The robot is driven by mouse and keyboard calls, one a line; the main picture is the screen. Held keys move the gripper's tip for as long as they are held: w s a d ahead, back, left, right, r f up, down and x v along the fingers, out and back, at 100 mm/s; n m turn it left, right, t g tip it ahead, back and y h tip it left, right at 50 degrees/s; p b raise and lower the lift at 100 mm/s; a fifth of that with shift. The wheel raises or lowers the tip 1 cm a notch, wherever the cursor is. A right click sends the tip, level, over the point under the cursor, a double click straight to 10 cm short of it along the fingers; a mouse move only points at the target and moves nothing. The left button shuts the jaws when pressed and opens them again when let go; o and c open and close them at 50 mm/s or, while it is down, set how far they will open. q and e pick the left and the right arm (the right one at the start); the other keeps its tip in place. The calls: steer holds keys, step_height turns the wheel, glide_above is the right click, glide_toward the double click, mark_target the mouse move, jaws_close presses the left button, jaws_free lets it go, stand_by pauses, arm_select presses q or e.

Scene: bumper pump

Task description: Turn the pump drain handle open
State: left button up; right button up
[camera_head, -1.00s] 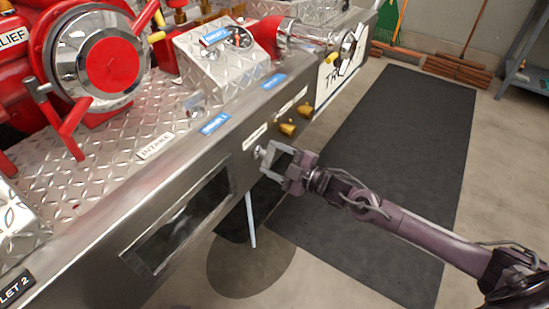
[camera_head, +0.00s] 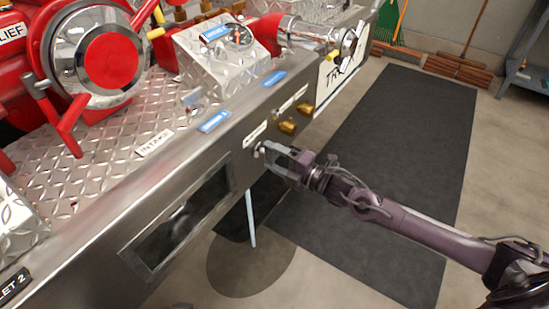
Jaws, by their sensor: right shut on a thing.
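A small silver knob-like handle (camera_head: 258,151) sticks out of the front steel face of the bumper panel, just below a white label (camera_head: 254,135) too small to read. My right gripper (camera_head: 266,151) comes in from the right and is shut on this handle, its fingertips at the panel face. The fingers cover part of the handle, so its turn angle is hard to tell. My left gripper is not in view.
Two brass fittings (camera_head: 288,127) stick out of the panel just right of the handle. A framed opening (camera_head: 180,222) is left of it. A pale rod (camera_head: 251,218) hangs below. Dark floor mats (camera_head: 385,160) lie to the right, with free room above them.

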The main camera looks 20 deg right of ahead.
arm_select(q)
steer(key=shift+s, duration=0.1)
arm_select(e)
steer(key=shift+f, duration=0.1)
stand_by(0.3)
steer(key=o, duration=0.9)
steer(key=shift+o, duration=0.5)
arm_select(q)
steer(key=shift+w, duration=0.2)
arm_select(e)
steer(key=shift+s, duration=0.1)
steer(key=shift+s+d, duration=0.3)
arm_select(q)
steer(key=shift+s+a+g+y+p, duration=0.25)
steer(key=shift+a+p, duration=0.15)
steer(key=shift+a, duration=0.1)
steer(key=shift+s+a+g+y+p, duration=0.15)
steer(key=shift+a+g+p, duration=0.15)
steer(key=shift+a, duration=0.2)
arm_select(e)
steer(key=v, duration=0.6)
steer(key=shift+s+d, duration=0.25)
steer(key=shift+s, duration=0.1)
